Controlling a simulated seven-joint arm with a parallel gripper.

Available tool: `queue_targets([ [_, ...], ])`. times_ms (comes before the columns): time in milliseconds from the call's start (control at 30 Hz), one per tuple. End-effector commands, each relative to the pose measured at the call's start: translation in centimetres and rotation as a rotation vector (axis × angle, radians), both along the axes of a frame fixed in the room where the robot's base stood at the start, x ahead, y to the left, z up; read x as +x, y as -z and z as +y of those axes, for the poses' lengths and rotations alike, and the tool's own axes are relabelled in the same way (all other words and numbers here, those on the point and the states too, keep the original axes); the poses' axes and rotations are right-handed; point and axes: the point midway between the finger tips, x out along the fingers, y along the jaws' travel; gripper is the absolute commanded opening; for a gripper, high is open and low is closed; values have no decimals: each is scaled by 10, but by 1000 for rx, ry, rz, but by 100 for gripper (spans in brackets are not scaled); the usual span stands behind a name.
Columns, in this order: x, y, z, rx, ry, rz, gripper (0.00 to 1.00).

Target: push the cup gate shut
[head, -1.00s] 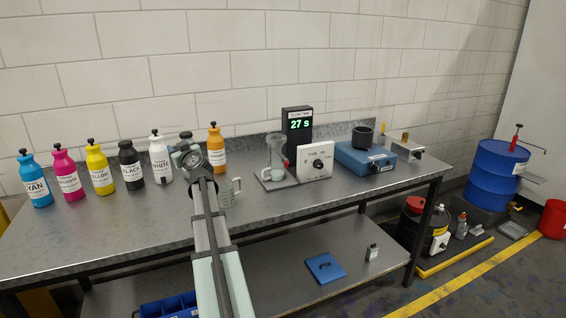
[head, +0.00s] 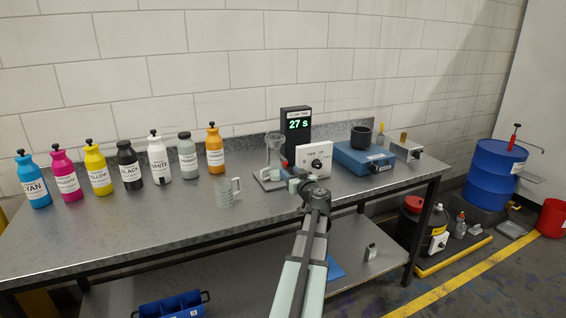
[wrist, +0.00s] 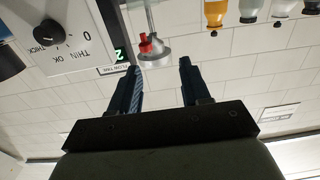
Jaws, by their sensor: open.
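The flow cup (head: 274,145) stands on a small stand on the bench, below and left of the flow timer. Its small red gate (head: 284,163) is low on its right side, partly hidden near my gripper. In the upside-down wrist view the red gate (wrist: 147,44) shows beyond my fingers, against a grey round part of the stand. My gripper (head: 293,178) is just in front of the stand, open and empty. In the wrist view its two dark fingers (wrist: 160,66) are apart with nothing between them. I cannot tell whether they touch the gate.
A white dial panel (head: 314,158) stands close right of the cup, with the flow timer (head: 296,124) reading 27 s behind. A clear beaker (head: 226,191) stands to the left. Several ink bottles (head: 126,165) line the back left. A blue device (head: 364,158) sits right.

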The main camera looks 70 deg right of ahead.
Motion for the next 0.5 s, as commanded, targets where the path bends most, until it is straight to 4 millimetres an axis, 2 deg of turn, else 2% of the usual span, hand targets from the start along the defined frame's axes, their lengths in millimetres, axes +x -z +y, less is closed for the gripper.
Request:
queue_targets([
  [33,-11,2,0,1,7,-4,47],
  [100,-21,3,-1,1,14,-9,47],
  [200,-26,5,-2,1,17,-12,47],
  [367,-20,5,-11,1,17,-12,47],
  [500,-5,5,-27,1,16,-13,47],
])
